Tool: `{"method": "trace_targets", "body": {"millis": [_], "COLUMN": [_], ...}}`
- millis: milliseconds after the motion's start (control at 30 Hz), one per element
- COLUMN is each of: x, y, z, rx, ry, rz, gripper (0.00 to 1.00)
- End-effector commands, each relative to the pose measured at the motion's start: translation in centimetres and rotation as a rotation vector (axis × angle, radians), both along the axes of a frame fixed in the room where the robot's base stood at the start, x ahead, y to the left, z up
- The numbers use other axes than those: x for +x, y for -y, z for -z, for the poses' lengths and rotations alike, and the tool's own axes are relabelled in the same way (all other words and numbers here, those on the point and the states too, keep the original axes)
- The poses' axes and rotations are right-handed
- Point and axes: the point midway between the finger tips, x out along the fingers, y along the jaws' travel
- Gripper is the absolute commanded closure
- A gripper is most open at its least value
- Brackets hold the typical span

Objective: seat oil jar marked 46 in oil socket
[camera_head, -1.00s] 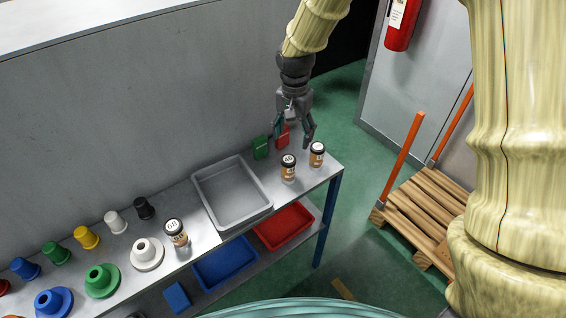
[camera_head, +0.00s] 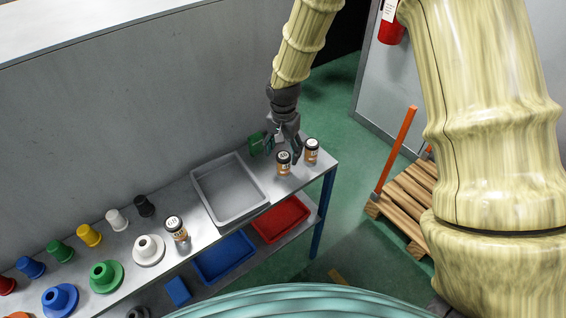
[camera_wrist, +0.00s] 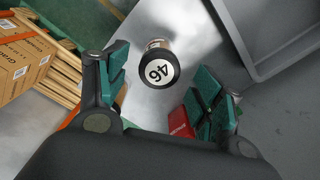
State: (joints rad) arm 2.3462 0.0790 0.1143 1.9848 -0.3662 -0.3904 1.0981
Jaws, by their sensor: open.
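The jar marked 46 (camera_wrist: 158,70) shows in the wrist view with a black lid and a white round label, between my gripper's fingers and ahead of them. In the head view the jar beneath my gripper (camera_head: 283,168) appears to be this one, standing on the bench (camera_head: 222,238) right of the grey tray. My gripper (camera_head: 284,146) is open, pointing down close above the jar. Its teal finger pads are apart in the wrist view (camera_wrist: 163,72), with nothing held. I cannot pick out the oil socket for certain.
A second jar (camera_head: 311,150) stands just right, near the bench's end. The grey tray (camera_head: 262,203) is to the left. A third jar (camera_head: 176,229) stands beside a white flanged part (camera_head: 149,251). A green block (camera_head: 257,143) and a red block (camera_wrist: 181,124) are close to my gripper.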

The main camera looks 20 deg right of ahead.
Motion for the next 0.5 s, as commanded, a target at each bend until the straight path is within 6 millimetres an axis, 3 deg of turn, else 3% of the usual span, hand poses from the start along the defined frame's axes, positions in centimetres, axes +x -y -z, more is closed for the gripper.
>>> {"method": "trace_targets", "body": {"millis": [300, 500], "x": [-0.1, -0.1], "y": [-0.1, -0.1], "z": [2.4, 2.7], "rx": [-0.001, 0.000], "ry": [-0.002, 0.000], "rz": [0.000, 0.000], "gripper": [0.33, 0.33]}}
